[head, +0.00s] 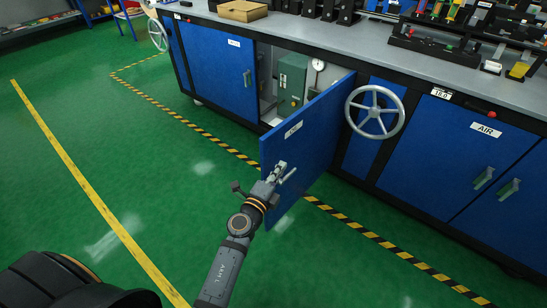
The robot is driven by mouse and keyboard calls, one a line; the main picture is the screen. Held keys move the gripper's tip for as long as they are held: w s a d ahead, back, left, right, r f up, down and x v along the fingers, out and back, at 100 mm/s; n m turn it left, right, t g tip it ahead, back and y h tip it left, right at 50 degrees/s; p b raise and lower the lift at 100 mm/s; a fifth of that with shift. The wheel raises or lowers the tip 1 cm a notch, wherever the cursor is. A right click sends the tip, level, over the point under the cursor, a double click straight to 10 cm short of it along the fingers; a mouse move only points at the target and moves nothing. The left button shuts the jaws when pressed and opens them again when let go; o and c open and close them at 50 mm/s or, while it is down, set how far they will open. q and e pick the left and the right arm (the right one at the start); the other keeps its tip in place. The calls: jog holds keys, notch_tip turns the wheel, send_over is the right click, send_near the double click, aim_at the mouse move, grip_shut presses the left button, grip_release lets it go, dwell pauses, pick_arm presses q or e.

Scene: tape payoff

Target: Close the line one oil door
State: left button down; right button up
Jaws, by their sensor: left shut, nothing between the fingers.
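The oil door (312,138) is a blue cabinet door with a small white label, standing wide open and swung out toward me. Behind it the cabinet shows a green box (291,82) and a small round gauge (318,65). My left gripper (284,172) is shut and empty, in front of the lower part of the door's face near its free edge. I cannot tell whether it touches the door. My right gripper is not in view.
A grey handwheel (375,112) sits on the panel right of the open door. A closed blue door (217,72) is to the left, and closed doors labelled AIR (487,129) are to the right. Black-yellow floor tape (190,119) runs along the bench.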

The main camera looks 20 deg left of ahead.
aim_at(273, 158)
pick_arm(q)
jog(key=w+a, duration=0.1)
jog(key=w, duration=0.1)
jog(key=w+a, duration=0.2)
jog(key=shift+a, duration=0.15)
